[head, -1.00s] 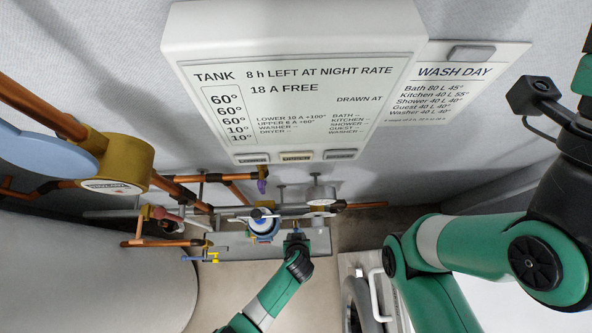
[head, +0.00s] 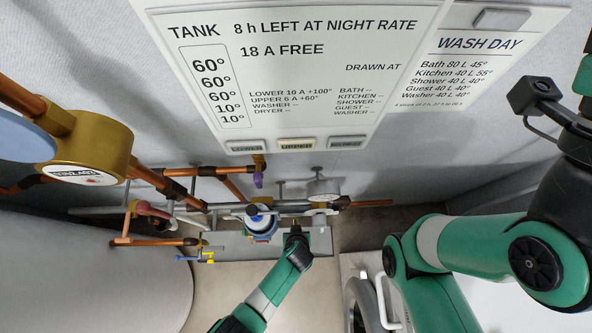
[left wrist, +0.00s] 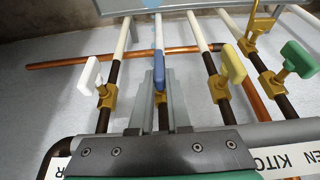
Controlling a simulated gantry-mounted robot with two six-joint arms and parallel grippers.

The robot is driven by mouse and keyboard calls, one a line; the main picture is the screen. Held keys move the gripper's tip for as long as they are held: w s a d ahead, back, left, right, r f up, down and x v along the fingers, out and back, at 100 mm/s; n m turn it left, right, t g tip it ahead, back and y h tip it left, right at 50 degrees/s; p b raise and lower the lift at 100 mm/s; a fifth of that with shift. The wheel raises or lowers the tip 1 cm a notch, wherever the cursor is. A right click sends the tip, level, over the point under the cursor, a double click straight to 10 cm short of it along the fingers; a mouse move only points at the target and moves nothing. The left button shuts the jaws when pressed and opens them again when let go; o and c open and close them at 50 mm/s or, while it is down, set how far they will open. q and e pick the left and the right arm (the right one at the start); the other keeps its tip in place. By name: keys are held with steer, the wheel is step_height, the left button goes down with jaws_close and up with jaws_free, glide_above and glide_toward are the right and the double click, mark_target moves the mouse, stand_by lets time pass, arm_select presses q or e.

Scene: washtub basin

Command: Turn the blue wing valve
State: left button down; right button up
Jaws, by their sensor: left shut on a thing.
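The blue wing valve (left wrist: 159,72) stands in a row of wing valves in the left wrist view, on a brass body on a pipe. My left gripper (left wrist: 159,103) has its two metal fingers on either side of the blue wing and is shut on it. The wing's broad face looks roughly edge-on here, and its lower part is partly hidden between the fingers. In the head view my left gripper (head: 295,232) is at the pipework below the wall panel, and the blue wing cannot be made out there. My right gripper is not in view.
A copper pipe (left wrist: 75,62) crosses behind. A tank display panel (head: 300,75) hangs above the pipework.

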arm_select(q)
steer(key=shift+d+f+m+y+b, duration=0.15)
steer(key=shift+y+b, duration=0.1)
steer(key=shift+y, duration=0.3)
steer(key=shift+d+f+m+y+b, duration=0.15)
steer(key=shift+y+b, duration=0.1)
steer(key=shift+y, duration=0.3)
steer(key=shift+r, duration=0.15)
steer(key=shift+y, duration=0.3)
steer(key=shift+r, duration=0.1)
steer(key=c, duration=0.9)
jaws_free()
steer(key=shift+r, duration=0.1)
